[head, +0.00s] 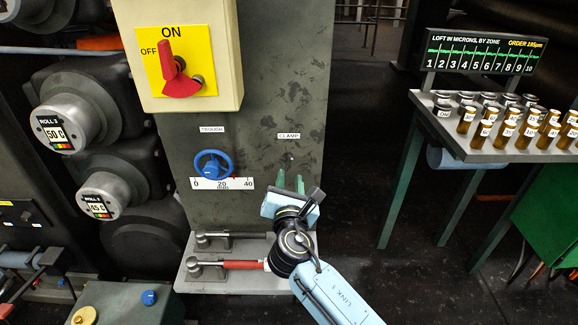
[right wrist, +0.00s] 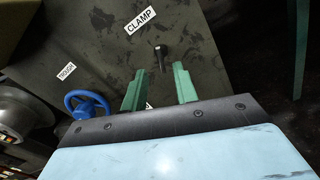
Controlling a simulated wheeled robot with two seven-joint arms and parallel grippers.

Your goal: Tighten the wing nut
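The grey panel (head: 245,100) carries a CLAMP label (head: 289,136). Below the label a small dark stud or nut (head: 291,157) sticks out; in the right wrist view it shows as a dark upright piece (right wrist: 160,55) under the CLAMP label (right wrist: 141,22). I cannot make out its wings. My right gripper (head: 290,181) is just below it, fingers pointing up at the panel. In the right wrist view the two green fingers of the right gripper (right wrist: 158,86) are apart with nothing between them; the dark piece lies beyond their tips, roughly between them. My left gripper is not in view.
A blue handwheel (head: 213,164) with a 0-40 scale (head: 222,184) sits left of my right gripper. A red-handled clamp (head: 243,265) lies on the plate below. A yellow switch box (head: 190,50) is above. A table with jars (head: 500,151) stands right.

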